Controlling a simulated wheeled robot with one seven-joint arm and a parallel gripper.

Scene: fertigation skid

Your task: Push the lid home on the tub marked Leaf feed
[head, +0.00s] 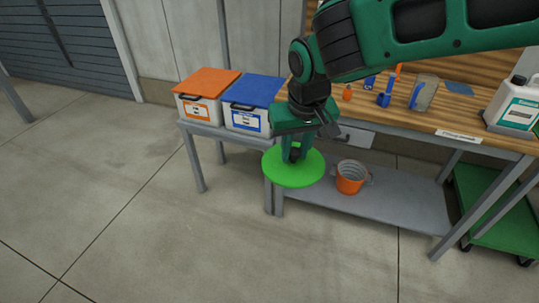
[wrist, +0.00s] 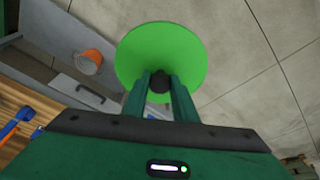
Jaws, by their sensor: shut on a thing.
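My gripper (head: 294,154) is shut on the dark knob of a round green lid (head: 311,173). It holds the lid in the air, in front of the bench and apart from any tub. In the wrist view, the lid (wrist: 160,42) lies beyond my two fingers (wrist: 160,86), with the knob between them. No tub with a readable Leaf feed mark shows in either view.
A white box with an orange lid (head: 207,82) and one with a blue lid (head: 256,90) stand on a low stand, their labels too small to read. The wooden bench (head: 455,103) holds a jug (head: 423,93) and white canister (head: 515,103). An orange bucket (head: 351,177) sits on the lower shelf. The floor at left is clear.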

